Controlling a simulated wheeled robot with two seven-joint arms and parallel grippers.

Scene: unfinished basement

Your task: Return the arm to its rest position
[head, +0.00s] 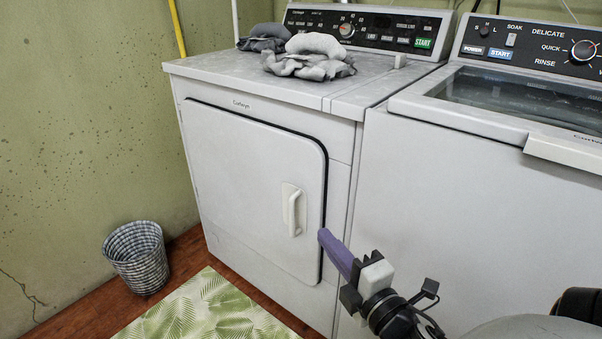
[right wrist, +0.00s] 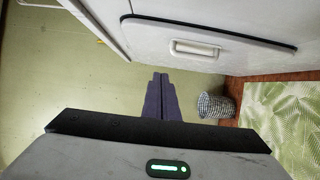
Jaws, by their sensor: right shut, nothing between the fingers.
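My right gripper (head: 336,251) has purple fingers and comes in from the lower right in the head view. It is in front of the dryer, to the right of and below the door handle (head: 293,210), apart from the handle. Its fingers (right wrist: 161,97) lie together in the right wrist view, with nothing between them. The white dryer (head: 250,190) has its front door shut. My left gripper is not in view.
Grey cloths (head: 310,60) lie on top of the dryer. A white washer (head: 455,200) stands close on its right. A woven basket (head: 137,258) stands by the wall at left. A leaf-patterned mat (head: 210,312) lies on the floor.

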